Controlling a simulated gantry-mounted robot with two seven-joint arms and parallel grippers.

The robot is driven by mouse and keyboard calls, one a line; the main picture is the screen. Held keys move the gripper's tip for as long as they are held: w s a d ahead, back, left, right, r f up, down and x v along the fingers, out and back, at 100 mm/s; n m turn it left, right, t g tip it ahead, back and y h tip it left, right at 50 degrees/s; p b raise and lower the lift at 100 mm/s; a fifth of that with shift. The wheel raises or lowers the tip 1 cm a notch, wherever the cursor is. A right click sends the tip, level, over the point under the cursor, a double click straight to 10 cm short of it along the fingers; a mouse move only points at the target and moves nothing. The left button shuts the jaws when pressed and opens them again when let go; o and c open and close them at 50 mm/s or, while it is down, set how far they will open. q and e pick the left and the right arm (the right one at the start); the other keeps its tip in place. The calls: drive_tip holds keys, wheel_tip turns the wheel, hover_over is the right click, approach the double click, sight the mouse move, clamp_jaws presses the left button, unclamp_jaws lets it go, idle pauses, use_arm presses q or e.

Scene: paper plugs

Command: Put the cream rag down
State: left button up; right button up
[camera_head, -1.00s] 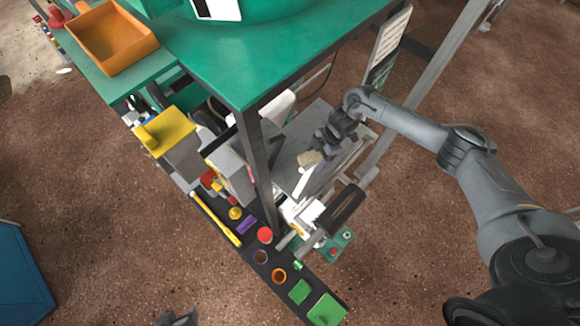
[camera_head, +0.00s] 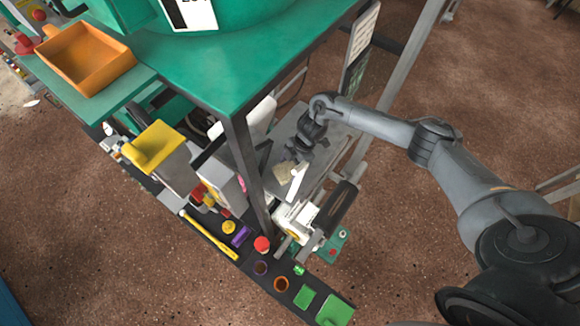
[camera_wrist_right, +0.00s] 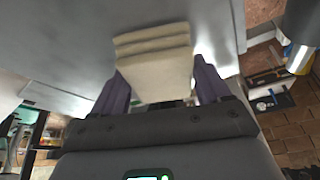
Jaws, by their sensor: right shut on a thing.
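In the right wrist view, the rag (camera_wrist_right: 155,62) shows stacked folds and sits between the two purple-grey fingers of the right gripper (camera_wrist_right: 158,90). The rag is close to the grey surface (camera_wrist_right: 60,40); I cannot tell whether it touches. My left gripper does not show in the head view.
The green bench top (camera_head: 245,65) and its dark post (camera_head: 245,165) stand left of the right gripper. A white upright piece (camera_head: 297,181) is close to the rag. A dark roller (camera_head: 338,208) lies below. A black strip (camera_head: 215,230) holds several small coloured parts.

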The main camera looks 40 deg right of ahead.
drive_tip(key=shift+a+f, duration=0.2)
drive_tip(key=o, duration=0.9)
drive_tip(key=shift+d, duration=0.1)
drive_tip(key=shift+o, duration=0.5)
drive_tip(key=shift+r, duration=0.35)
drive_tip(key=v, duration=1.1)
drive_tip(key=shift+r+b, duration=0.35)
drive_tip(key=shift+d, duration=0.1)
